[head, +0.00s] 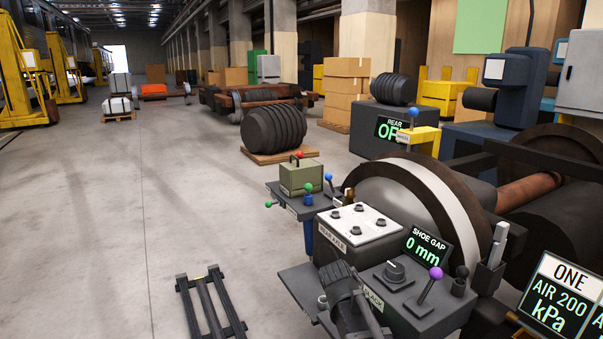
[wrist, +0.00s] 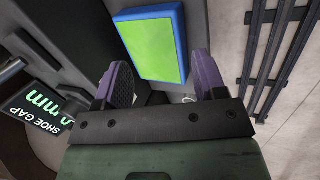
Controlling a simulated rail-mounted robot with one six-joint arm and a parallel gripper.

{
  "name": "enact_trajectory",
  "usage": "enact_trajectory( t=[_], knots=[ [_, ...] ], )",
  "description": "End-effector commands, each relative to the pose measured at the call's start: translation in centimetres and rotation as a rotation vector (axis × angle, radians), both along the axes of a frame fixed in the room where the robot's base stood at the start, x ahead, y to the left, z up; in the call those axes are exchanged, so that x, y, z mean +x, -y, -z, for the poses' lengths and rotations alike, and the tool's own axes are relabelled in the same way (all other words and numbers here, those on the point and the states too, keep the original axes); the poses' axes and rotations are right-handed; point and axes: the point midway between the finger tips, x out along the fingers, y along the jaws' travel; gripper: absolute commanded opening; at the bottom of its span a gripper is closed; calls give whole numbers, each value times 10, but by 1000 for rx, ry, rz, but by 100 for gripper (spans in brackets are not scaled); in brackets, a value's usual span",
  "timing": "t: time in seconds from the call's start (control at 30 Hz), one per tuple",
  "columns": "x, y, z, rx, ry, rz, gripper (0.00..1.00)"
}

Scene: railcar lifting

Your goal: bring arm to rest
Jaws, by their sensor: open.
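My gripper (wrist: 163,78) shows in the wrist view with its two purple fingers apart and nothing between them. A dark plate with bolts and a green body sit behind the fingers. A blue-framed block with a bright green face (wrist: 152,45) lies beyond the fingertips; I cannot tell how far off. The shoe gap display (wrist: 38,108) is at the left of that view. In the head view I cannot make out my gripper. The display (head: 426,249) there reads 0 mm, above the dark control console (head: 408,310) with a purple-knobbed lever (head: 430,286).
A wheelset (head: 408,190) stands behind the console. A green box (head: 300,177) sits on a side shelf. A black slatted frame (head: 209,305) lies on the floor and also shows in the wrist view (wrist: 263,50). The concrete floor at left is mostly clear.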

Motion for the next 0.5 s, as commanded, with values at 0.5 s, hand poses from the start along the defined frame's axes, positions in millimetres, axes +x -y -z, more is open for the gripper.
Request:
enact_trajectory(
  t=[0.5],
  knots=[
    [-140,31,-33,375,-33,338,65]
  ],
)
